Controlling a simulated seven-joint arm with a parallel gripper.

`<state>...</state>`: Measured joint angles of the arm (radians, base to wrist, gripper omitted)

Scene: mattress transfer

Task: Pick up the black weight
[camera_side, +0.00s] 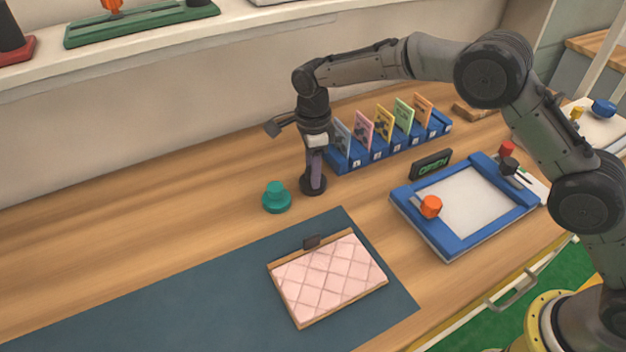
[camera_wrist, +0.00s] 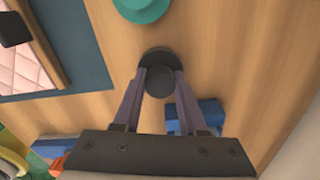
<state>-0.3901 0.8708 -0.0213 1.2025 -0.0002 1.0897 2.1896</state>
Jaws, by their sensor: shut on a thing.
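The black weight (camera_side: 313,187) stands on the wooden table, right of a teal weight. It is round with a wide base and a narrower knob. In the wrist view the black weight (camera_wrist: 158,60) sits between my fingertips. My gripper (camera_side: 315,172) points down over it, with the fingers shut on its knob (camera_wrist: 160,82). The weight looks upright, with its base at or very near the table. Part of the knob is hidden by the fingers in the side view.
The teal weight (camera_side: 277,199) stands close on the left. A blue rack (camera_side: 390,146) with several coloured cards is just behind. A blue-framed tray (camera_side: 420,228) is at right, beside an OPEN sign (camera_side: 431,164). A pink quilted mattress (camera_side: 330,279) lies on the dark mat (camera_side: 190,297) in front.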

